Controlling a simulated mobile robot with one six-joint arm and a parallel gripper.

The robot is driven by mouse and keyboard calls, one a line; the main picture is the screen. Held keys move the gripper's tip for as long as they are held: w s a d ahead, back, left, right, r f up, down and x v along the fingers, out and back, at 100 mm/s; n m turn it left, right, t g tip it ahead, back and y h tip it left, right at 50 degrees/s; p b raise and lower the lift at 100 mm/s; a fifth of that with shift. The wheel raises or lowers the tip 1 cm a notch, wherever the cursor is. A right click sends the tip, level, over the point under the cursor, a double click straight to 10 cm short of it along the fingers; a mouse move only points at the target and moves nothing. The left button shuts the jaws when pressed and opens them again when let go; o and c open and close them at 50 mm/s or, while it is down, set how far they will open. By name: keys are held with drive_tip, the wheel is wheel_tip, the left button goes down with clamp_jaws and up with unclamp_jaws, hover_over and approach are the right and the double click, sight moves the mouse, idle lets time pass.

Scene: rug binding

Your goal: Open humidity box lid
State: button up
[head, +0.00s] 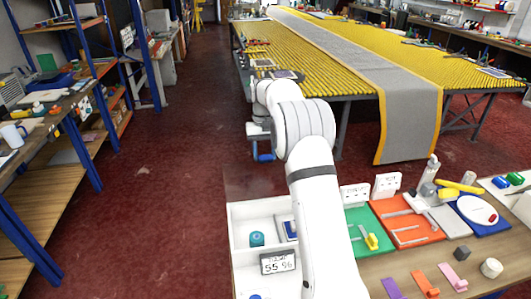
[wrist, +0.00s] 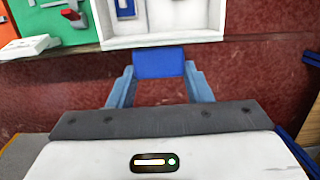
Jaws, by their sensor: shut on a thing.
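The humidity box (head: 236,225) is a white box at the near left of the bench, with a display reading 55 %. Its white interior faces up, and its wall shows at the top of the wrist view (wrist: 165,40). A faint see-through panel, apparently the lid (head: 238,185), stands raised at the box's far side. My gripper (wrist: 160,76) is shut on a blue block (wrist: 158,62), apparently the lid handle, which also shows small in the head view (head: 265,157). My arm hides the right part of the box.
Green (head: 358,228) and orange (head: 405,222) tool trays lie right of the box, with loose pieces in front. A long table with yellow rollers (head: 330,75) and a grey rug (head: 408,110) stands beyond. The red floor (head: 150,190) on the left is clear.

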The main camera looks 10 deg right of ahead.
drive_tip(key=shift+s+f, duration=0.15)
drive_tip(key=shift+f, duration=0.35)
drive_tip(key=o, duration=1)
drive_tip(key=shift+o, duration=1.4)
drive_tip(key=shift+w, duration=0.3)
drive_tip(key=shift+o, duration=0.6)
drive_tip(key=shift+r, duration=0.1)
drive_tip(key=shift+s+r, duration=0.15)
wheel_tip(320, 180, up, 8)
drive_tip(key=w+b, duration=0.1)
